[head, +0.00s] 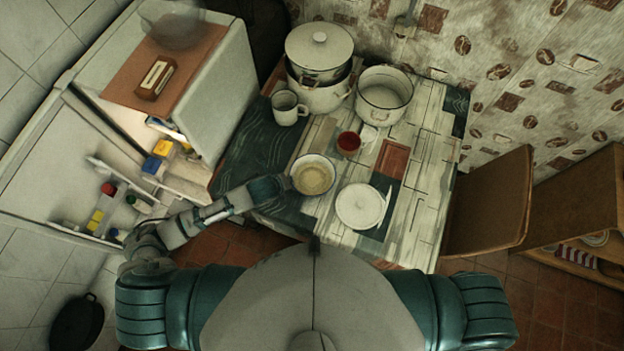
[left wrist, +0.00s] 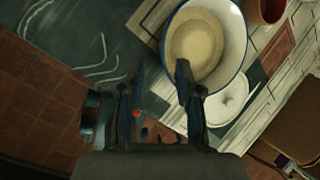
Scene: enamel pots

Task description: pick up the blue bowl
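The bowl (head: 313,176) is cream inside with a thin blue rim. It stands upright near the front edge of the table. It also shows in the left wrist view (left wrist: 205,38), at the top. My left gripper (head: 285,184) is at the bowl's left side in the head view. In the left wrist view the gripper (left wrist: 160,72) has its two fingers apart with nothing held between them. The right finger overlaps the bowl's near left rim there; I cannot tell if it touches. My right gripper is not in view.
A white lid or plate (head: 360,206) lies right of the bowl. A red cup (head: 348,142) stands behind it, with a mug (head: 288,108), an open pot (head: 384,94) and a stacked lidded pot (head: 319,50) farther back. An open fridge (head: 225,85) stands left; a chair (head: 488,205) is right.

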